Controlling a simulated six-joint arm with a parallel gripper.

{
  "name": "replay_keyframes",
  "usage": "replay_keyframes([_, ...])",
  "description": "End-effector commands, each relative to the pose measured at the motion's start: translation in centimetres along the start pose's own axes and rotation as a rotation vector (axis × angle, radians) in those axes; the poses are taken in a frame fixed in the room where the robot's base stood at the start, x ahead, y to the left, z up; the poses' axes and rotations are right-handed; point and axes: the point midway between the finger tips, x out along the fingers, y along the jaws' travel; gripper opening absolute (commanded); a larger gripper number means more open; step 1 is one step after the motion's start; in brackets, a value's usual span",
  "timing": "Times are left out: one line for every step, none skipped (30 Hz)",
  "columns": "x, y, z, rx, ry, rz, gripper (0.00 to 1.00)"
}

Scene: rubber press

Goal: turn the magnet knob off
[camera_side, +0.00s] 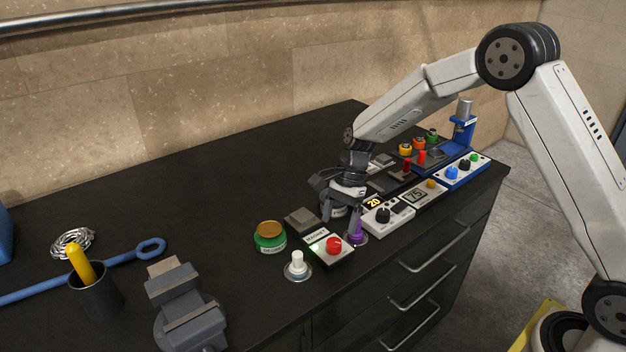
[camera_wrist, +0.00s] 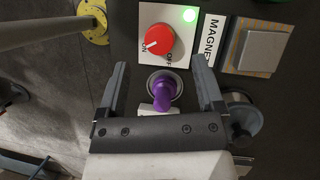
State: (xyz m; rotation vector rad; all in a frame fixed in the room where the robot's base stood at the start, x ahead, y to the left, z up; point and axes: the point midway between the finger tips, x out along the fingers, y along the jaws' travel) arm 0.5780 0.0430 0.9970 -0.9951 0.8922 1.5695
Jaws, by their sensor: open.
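The magnet knob is a round red knob (camera_wrist: 158,40) on a white panel in the wrist view, with ON marked at its lower left and OFF at its lower right. Its light mark appears to be on the ON side. A green lamp (camera_wrist: 189,15) beside it is lit. The red knob (camera_side: 333,244) also shows in the side view on a small box near the bench front. My gripper (camera_wrist: 160,64) is open, its fingertips just short of the knob panel in the picture. In the side view my gripper (camera_side: 327,198) hangs above the bench, behind the knob box.
A purple-handled piece (camera_wrist: 163,86) appears between my fingers; whether they touch it is unclear. A grey square plate (camera_wrist: 257,49) is beside the MAGNET label. A white-knobbed piece (camera_side: 297,262), a green jar (camera_side: 270,240) and a control box with a black knob (camera_side: 383,215) stand nearby.

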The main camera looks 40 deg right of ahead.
Motion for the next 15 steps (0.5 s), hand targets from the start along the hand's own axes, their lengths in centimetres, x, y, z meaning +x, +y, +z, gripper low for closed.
replay_keyframes([0.8, 0.1, 0.0, 0.001, -0.002, 0.004, 0.86])
replay_keyframes([1.1, 0.1, 0.0, 0.001, -0.001, 0.003, 0.86])
replay_keyframes([1.6, 0.1, 0.0, 0.002, -0.002, 0.003, 0.86])
replay_keyframes([2.0, 0.1, 0.0, 0.002, -0.001, 0.003, 0.86])
replay_keyframes([2.4, 0.1, 0.0, 0.001, -0.001, 0.003, 0.86])
replay_keyframes([2.8, 0.1, 0.0, 0.001, 0.000, 0.003, 0.86])
replay_keyframes([3.2, 0.1, 0.0, 0.001, -0.001, 0.003, 0.86])
replay_keyframes([3.4, 0.1, 0.0, 0.000, -0.001, 0.003, 0.86])
replay_keyframes([3.8, 0.0, 0.0, 0.000, 0.000, 0.002, 0.86])
replay_keyframes([4.0, 0.0, 0.0, 0.000, 0.000, 0.001, 0.86])
replay_keyframes([4.2, 0.0, 0.0, 0.000, 0.000, 0.001, 0.86])
replay_keyframes([4.4, 0.0, 0.0, 0.000, 0.000, 0.001, 0.86])
replay_keyframes([4.6, 0.0, 0.0, 0.001, -0.001, 0.001, 0.86])
replay_keyframes([4.7, 0.0, 0.0, 0.001, -0.001, 0.001, 0.86])
replay_keyframes([4.8, 0.0, 0.0, 0.001, -0.001, 0.001, 0.86])
